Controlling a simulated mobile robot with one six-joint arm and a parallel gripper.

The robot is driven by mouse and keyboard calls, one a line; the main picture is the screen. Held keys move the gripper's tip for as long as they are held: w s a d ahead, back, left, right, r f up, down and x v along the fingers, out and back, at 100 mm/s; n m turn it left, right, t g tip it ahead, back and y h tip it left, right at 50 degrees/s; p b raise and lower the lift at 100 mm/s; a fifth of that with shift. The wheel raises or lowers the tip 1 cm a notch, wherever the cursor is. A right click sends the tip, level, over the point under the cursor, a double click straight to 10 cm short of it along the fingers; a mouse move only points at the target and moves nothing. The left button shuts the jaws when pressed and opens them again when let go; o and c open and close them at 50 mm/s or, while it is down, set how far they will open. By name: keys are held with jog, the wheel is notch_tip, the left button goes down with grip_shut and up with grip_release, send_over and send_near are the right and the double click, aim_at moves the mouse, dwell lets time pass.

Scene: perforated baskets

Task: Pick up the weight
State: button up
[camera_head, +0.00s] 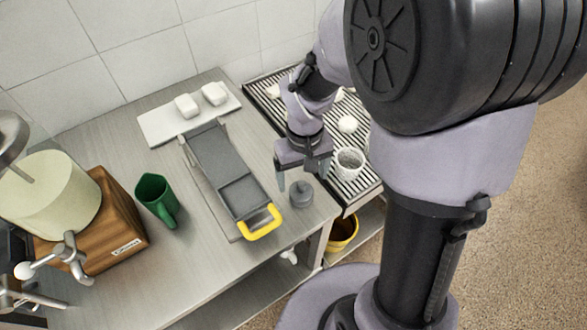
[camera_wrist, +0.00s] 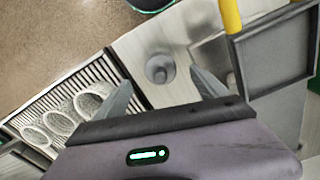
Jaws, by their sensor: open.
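The weight (camera_head: 301,193) is a small grey cylinder with a knob on top, standing upright on the metal counter near its right front edge. It also shows in the wrist view (camera_wrist: 160,69), between and beyond the fingertips. My gripper (camera_head: 303,178) is open and empty, pointing down just above and behind the weight. In the wrist view its two fingers (camera_wrist: 165,92) stand apart on either side of the weight's line, and they do not appear to touch it.
A grey tray with a yellow handle (camera_head: 262,223) lies left of the weight. A perforated white basket (camera_head: 349,163) stands on the slatted rack (camera_head: 266,93) to the right. A green jug (camera_head: 155,196) and a wooden block (camera_head: 118,225) are further left. A yellow bucket (camera_head: 343,234) is below.

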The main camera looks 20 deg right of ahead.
aim_at(301, 190)
notch_tip(301, 190, down, 3)
jog(key=shift+s+r+b, duration=0.1)
jog(key=shift+r+b, duration=0.1)
jog(key=shift+b, duration=0.1)
jog(key=f+b, duration=0.2)
jog(key=f, duration=0.1)
jog(key=f+b, duration=0.1)
jog(key=f, duration=0.1)
jog(key=shift+w+f, duration=0.15)
jog(key=shift+w, duration=0.25)
jog(key=shift+r, duration=0.2)
grip_shut()
